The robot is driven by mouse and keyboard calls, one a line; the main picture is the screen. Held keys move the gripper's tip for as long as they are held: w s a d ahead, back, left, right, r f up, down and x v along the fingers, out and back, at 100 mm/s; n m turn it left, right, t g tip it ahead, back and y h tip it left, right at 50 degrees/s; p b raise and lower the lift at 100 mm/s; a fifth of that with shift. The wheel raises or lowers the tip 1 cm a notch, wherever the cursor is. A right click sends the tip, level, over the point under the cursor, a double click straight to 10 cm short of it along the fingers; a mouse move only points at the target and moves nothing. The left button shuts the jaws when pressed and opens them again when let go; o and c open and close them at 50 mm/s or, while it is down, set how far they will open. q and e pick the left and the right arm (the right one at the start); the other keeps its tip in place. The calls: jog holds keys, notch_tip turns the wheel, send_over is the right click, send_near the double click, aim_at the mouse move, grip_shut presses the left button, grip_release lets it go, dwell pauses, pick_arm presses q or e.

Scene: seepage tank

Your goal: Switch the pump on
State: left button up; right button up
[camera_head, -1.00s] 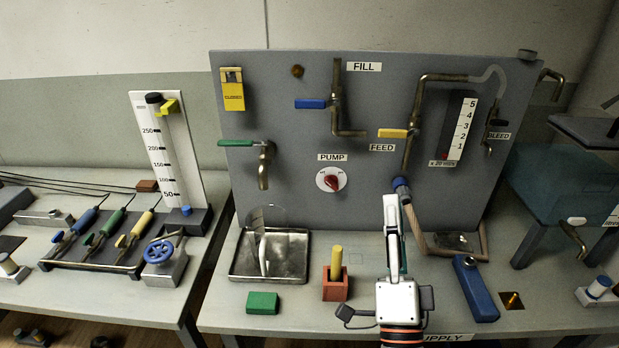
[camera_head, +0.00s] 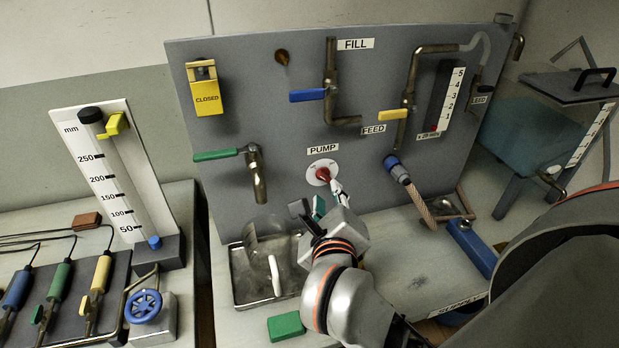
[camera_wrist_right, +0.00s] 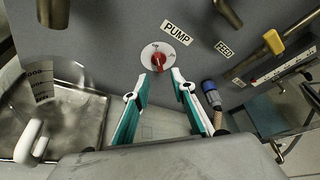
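The pump switch is a red knob (camera_head: 323,174) on a round white plate under the PUMP label (camera_head: 323,149) on the grey panel. My right gripper (camera_head: 336,189) is at the panel, just below and right of the knob in the head view. In the right wrist view the knob (camera_wrist_right: 159,61) lies ahead, between the lines of the two fingers of the right gripper (camera_wrist_right: 160,76). The fingers are apart with nothing gripped. Whether a fingertip touches the knob cannot be told. My left gripper is in neither view.
A green-handled tap (camera_head: 217,155) and a metal tray (camera_head: 240,282) are left of the knob. A blue-ended hose (camera_head: 397,168) hangs to its right. The blue FILL handle (camera_head: 307,95) is above. A green block (camera_head: 286,326) lies near the table front.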

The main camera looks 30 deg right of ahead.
aim_at(326, 181)
jog(key=b+x, duration=0.1)
jog(key=x, duration=0.6)
jog(key=shift+w+d+f, duration=0.2)
jog(key=shift+f, duration=0.05)
grip_shut()
